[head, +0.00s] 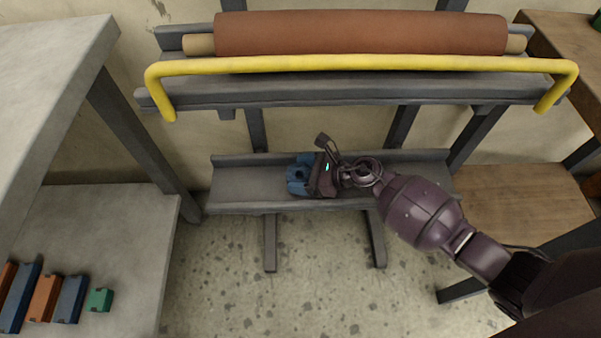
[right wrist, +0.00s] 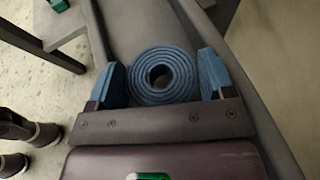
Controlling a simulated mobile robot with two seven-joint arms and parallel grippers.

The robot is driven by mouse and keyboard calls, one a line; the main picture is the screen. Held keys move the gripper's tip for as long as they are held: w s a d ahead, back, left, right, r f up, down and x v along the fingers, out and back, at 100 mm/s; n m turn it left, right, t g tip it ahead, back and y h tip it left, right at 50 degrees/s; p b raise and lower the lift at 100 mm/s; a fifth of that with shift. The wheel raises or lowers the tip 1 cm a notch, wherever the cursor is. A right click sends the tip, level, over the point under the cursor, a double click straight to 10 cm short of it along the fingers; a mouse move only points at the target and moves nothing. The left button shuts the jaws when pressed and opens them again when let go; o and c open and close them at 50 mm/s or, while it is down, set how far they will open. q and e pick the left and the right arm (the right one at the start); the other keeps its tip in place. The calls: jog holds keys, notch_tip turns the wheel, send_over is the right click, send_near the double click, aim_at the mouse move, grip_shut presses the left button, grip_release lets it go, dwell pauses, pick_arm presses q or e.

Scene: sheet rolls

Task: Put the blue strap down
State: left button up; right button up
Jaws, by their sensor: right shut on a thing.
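The blue strap is a tight coil (right wrist: 139,84) seen end-on in the right wrist view, with a dark hole in its middle. It sits between the two blue-padded fingers of my right gripper (right wrist: 162,72), which is shut on it. In the head view my right gripper (head: 303,174) reaches in from the right over the low grey shelf (head: 240,185). There the strap is hard to tell from the blue fingers. The strap is at the shelf; I cannot tell whether it touches the shelf surface. My left gripper is not in view.
A brown roll (head: 360,35) lies on the rack above, behind a yellow bar (head: 360,64). A grey table's lower shelf (head: 110,220) at left holds several orange, blue and green pieces (head: 70,298). Wooden shelving (head: 520,210) stands at right. The low shelf is bare either side of my gripper.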

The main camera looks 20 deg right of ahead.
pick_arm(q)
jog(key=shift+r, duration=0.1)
pick_arm(e)
jog(key=shift+f, duration=0.6)
jog(key=o, duration=0.7)
jog(key=shift+r, duration=0.55)
jog(key=p+v, duration=0.2)
jog(key=v, duration=1)
jog(key=shift+p, duration=0.35)
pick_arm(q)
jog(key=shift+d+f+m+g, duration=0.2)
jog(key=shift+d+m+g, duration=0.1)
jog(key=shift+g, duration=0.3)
